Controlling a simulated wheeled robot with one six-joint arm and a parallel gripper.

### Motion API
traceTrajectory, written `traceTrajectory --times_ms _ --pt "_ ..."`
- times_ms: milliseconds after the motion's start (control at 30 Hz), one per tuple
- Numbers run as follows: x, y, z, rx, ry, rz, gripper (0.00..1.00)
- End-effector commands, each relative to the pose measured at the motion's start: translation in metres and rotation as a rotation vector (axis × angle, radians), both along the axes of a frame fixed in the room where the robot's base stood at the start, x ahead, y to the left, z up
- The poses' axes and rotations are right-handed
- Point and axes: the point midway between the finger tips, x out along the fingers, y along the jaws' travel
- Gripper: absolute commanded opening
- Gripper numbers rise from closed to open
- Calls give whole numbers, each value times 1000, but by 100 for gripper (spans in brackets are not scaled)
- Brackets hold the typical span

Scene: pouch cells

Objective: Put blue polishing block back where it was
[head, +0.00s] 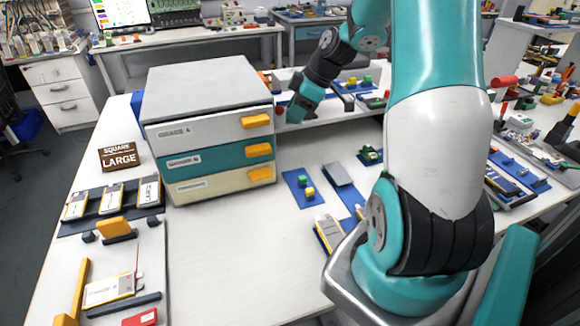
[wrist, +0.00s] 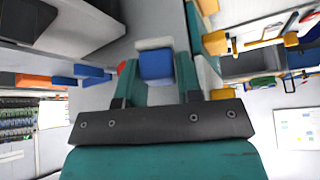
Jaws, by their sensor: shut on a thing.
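My gripper (wrist: 156,72) is shut on a blue block (wrist: 156,66), which sits between its two teal fingers in the wrist view. In the head view my gripper (head: 284,116) is beside the right side of the drawer cabinet (head: 205,95), near the back of the table. The block cannot be made out there. What lies directly under the block is not clear.
The cabinet has three closed drawers with yellow handles. A blue plate with small green and yellow blocks (head: 303,186) lies right of it. A brown sign (head: 119,157) and a dark tray of pouch cells (head: 66,229) are at left. The front middle table is clear.

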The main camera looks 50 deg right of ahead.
Motion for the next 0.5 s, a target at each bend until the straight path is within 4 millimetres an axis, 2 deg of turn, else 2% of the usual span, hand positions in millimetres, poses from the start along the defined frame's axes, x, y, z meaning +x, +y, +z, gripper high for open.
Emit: traceTrajectory --times_ms 100,300,500 --pt "-3 -2 -35 7 8 -7 11" --pt "-4 -4 -91 5 6 -10 11" --pt "-2 -3 -129 3 2 -8 11"
